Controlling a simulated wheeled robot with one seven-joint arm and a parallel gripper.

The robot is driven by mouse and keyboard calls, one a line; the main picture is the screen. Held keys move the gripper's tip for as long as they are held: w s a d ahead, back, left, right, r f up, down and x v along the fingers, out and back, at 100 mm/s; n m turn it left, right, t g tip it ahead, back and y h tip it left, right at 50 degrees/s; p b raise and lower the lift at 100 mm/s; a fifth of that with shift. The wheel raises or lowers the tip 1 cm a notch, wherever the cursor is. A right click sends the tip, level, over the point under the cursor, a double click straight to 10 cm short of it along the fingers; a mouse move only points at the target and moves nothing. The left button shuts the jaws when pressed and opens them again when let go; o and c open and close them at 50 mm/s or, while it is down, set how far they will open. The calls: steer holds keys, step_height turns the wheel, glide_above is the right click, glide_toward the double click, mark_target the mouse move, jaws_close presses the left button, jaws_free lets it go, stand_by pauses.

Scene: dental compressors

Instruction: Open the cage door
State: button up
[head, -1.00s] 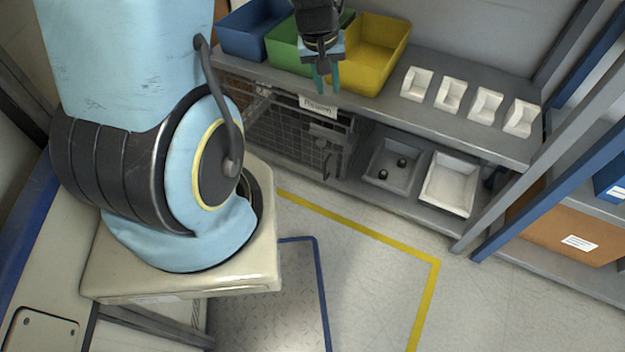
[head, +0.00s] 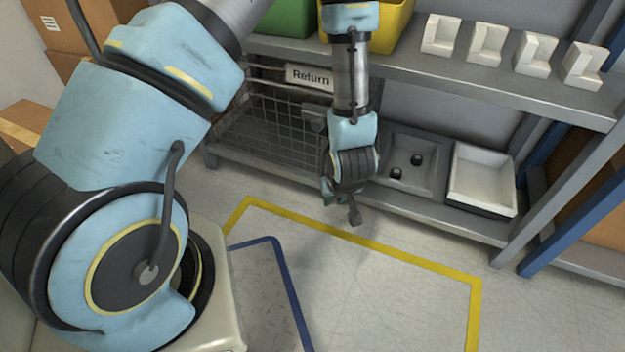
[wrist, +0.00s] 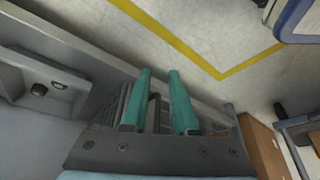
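The cage (head: 270,125) is a grey wire-mesh compartment under the shelf, below a "Return" label (head: 310,77). Its mesh front appears closed. My gripper (head: 327,192) is low in front of the cage's right end, and my wrist hides part of that end in the head view. In the wrist view my gripper's two teal fingers (wrist: 160,72) stand apart. A dark bar-like handle (wrist: 153,108) shows in the gap between them, with mesh (wrist: 108,112) behind. I cannot tell whether a finger touches the handle.
A grey tray (head: 428,184) with two dark knobs and a white tray (head: 482,180) sit right of the cage. Green (head: 285,18) and yellow (head: 392,30) bins and several white holders (head: 487,42) stand on the shelf above. The floor (head: 390,290) in front is clear.

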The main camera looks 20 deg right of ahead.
mark_target(323, 169)
steer(key=w+b, duration=0.1)
steer(key=w, duration=0.3)
steer(key=w+d+b, duration=0.1)
steer(key=w, duration=0.3)
steer(key=w+f+b, duration=0.1)
steer(key=w, duration=0.3)
steer(key=shift+d, duration=0.3)
steer(key=shift+w+f+b, duration=0.1)
steer(key=shift+f+b, duration=0.25)
steer(key=shift+f, duration=0.1)
jaws_close()
stand_by(0.6)
